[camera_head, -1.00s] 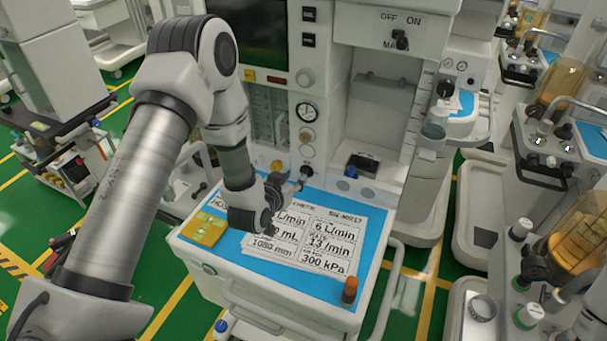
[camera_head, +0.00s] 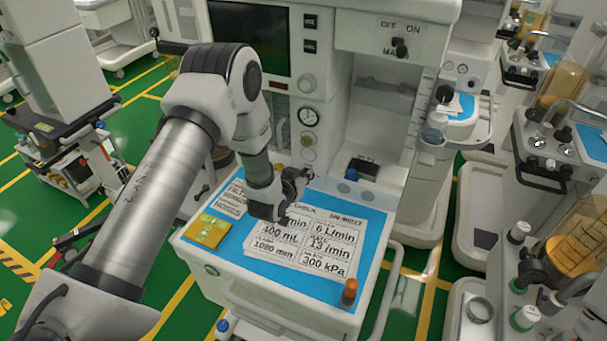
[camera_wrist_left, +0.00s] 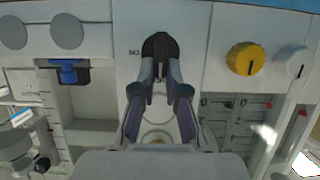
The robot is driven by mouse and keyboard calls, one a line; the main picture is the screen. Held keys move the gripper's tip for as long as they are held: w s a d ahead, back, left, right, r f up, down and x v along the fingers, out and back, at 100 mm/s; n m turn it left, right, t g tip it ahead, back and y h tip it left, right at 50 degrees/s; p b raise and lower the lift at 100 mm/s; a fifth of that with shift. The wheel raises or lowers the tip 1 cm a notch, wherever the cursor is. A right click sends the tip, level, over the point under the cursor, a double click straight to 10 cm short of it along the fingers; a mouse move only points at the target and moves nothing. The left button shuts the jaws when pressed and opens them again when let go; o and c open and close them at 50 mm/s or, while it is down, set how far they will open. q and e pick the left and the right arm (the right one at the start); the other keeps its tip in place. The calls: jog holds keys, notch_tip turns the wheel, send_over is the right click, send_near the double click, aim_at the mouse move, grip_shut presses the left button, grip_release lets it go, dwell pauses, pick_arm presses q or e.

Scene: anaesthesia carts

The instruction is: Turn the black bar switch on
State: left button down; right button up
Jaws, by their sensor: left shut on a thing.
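A black bar switch (camera_wrist_left: 160,46) sits on the pale front panel of the anaesthesia machine in the left wrist view. My left gripper (camera_wrist_left: 161,82) has its two fingers closed in on the bar from either side, tips at the switch. In the head view my left gripper (camera_head: 302,176) is at the low front panel, just above the cart's worktop; the arm hides the switch there. Another black knob (camera_head: 400,47) sits higher, below OFF and ON lettering. My right gripper does not show.
A yellow knob (camera_wrist_left: 245,58) and a white knob (camera_wrist_left: 299,63) sit beside the switch. Below the gripper, a blue worktop (camera_head: 372,232) holds printed cards and a yellow pad (camera_head: 206,231). An orange-topped bottle (camera_head: 349,292) stands at its front corner.

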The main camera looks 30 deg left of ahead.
pick_arm(q)
jog(key=shift+d, duration=0.1)
jog(key=m+y+b, duration=0.1)
jog(key=d+m+y+b, duration=0.1)
jog(key=m, duration=0.1)
jog(key=shift+f, duration=0.2)
jog(key=m+b, duration=0.1)
jog(key=m+y+b, duration=0.2)
jog(key=shift+w+d+f+t, duration=0.1)
jog(key=shift+d+f+t, duration=0.2)
jog(key=shift+d+f, duration=0.05)
jog(key=m+b, duration=0.1)
jog(key=m+y+b, duration=0.1)
jog(key=m+b, duration=0.1)
jog(key=f+m+t+y+b, duration=0.1)
jog(key=shift+d, duration=0.25)
jog(key=shift+f+m+t+y+b, duration=0.2)
jog(key=shift+m+t+y+b, duration=0.35)
jog(key=shift+m+b, duration=1.1)
jog(key=c, duration=1.2)
grip_release()
jog(key=shift+d, duration=0.1)
